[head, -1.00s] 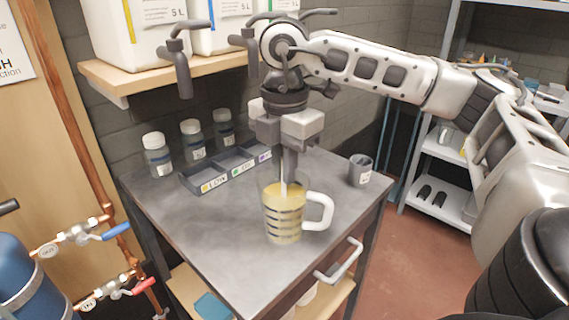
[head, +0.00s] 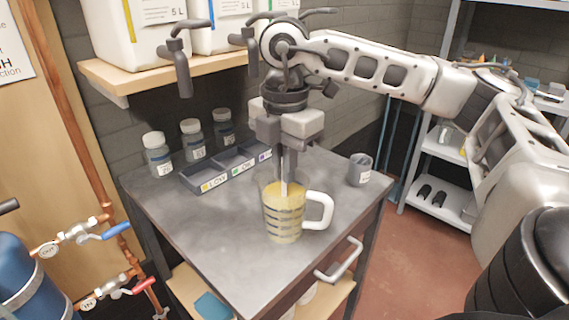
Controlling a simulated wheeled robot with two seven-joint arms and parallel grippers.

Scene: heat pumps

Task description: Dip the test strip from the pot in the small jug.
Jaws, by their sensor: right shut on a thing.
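The small jug (head: 284,226) stands upright on the grey table, clear-walled with dark bands, a white handle on its right and yellowish liquid inside. My right gripper (head: 288,172) points straight down over the jug's mouth. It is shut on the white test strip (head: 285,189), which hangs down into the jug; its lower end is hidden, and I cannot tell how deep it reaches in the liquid. My left gripper is not in view.
A grey divided tray (head: 225,171) with coloured labels lies left of the jug, with several lidded bottles (head: 157,155) behind it. White 5 L containers (head: 145,32) with dark taps sit on the wooden shelf above. The table's front left is clear.

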